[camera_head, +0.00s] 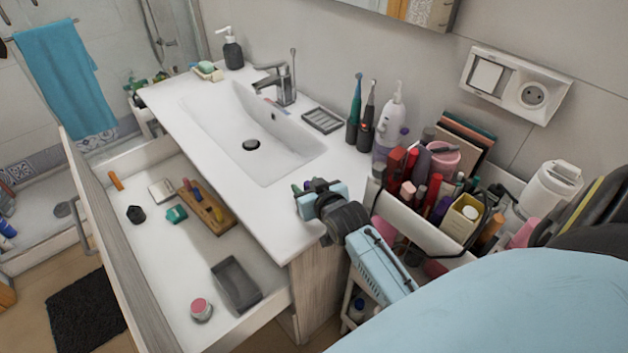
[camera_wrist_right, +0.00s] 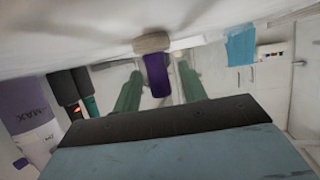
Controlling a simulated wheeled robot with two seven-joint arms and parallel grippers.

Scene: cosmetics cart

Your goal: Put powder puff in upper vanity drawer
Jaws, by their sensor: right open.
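The upper vanity drawer (camera_head: 185,262) is pulled open in the head view, with several small items inside and bare floor between them. My right gripper (camera_head: 302,187) is at the right part of the white countertop, outside the drawer. In the right wrist view its two green fingers (camera_wrist_right: 160,88) are open and apart. A beige rounded thing (camera_wrist_right: 152,42) with a purple strip (camera_wrist_right: 157,75), probably the powder puff, shows between and beyond the fingertips. I cannot tell whether they touch it. In the head view the gripper mostly hides it. My left gripper is not in view.
The drawer holds a wooden block (camera_head: 208,208), a dark grey tray (camera_head: 237,284) and a pink-topped jar (camera_head: 201,310). The basin (camera_head: 255,130) and tap (camera_head: 285,85) are left of my gripper. Toothbrushes (camera_head: 354,110) and a crowded cosmetics cart (camera_head: 425,228) stand close to the right.

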